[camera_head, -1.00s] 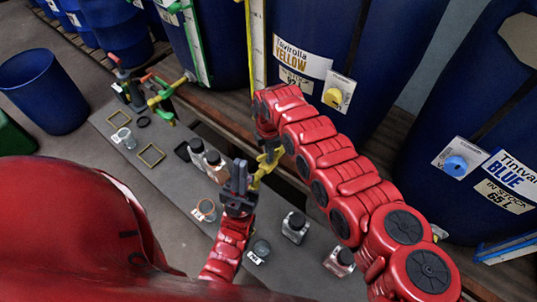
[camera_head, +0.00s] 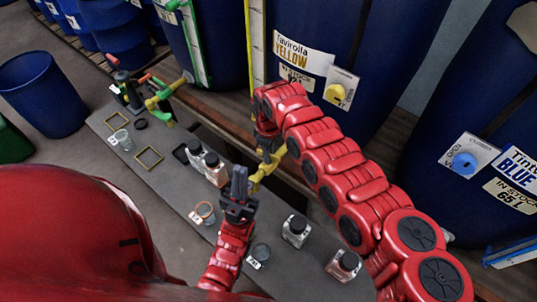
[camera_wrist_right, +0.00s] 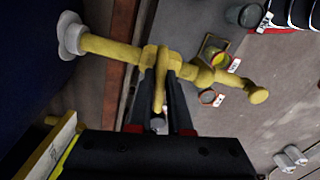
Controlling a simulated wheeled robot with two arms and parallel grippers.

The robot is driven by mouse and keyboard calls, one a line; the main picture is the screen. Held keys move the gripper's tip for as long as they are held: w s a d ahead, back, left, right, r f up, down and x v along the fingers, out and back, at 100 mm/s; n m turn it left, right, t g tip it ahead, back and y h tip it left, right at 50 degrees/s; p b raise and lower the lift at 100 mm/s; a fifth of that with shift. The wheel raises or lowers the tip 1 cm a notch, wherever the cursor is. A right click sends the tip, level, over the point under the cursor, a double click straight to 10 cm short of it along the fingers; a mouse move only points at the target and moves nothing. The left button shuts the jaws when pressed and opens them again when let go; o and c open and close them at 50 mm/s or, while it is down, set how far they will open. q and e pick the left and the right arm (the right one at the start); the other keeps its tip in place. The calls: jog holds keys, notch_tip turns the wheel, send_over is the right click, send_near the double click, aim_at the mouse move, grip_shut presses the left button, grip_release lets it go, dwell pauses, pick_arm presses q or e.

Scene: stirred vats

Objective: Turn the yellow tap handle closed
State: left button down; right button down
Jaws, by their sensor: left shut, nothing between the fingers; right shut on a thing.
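The yellow tap (camera_head: 262,174) comes out of the blue Tavirolla Yellow vat (camera_head: 300,35). In the right wrist view its pipe (camera_wrist_right: 110,46) runs from a pale flange on the left to a spout (camera_wrist_right: 257,95) on the right. The tap handle (camera_wrist_right: 160,75) looks crosswise to the pipe. My right gripper (camera_wrist_right: 161,108) is shut on this handle, one dark finger on each side. In the head view the right gripper (camera_head: 267,150) is partly hidden by my arm. My left gripper (camera_head: 240,182) is shut and empty, its fingers upright just left of the tap.
A green-handled tap (camera_head: 163,100) stands further left. A blue-labelled vat (camera_head: 450,130) is at right, an open blue bin (camera_head: 42,92) at left.

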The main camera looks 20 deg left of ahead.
jog(key=shift+m, duration=1.1)
jog(key=c, duration=0.8)
grip_release()
jog(key=shift+c, duration=0.2)
jog(key=shift+r, duration=0.1)
notch_tip(320, 180, up, 17)
jog(key=b, duration=0.3)
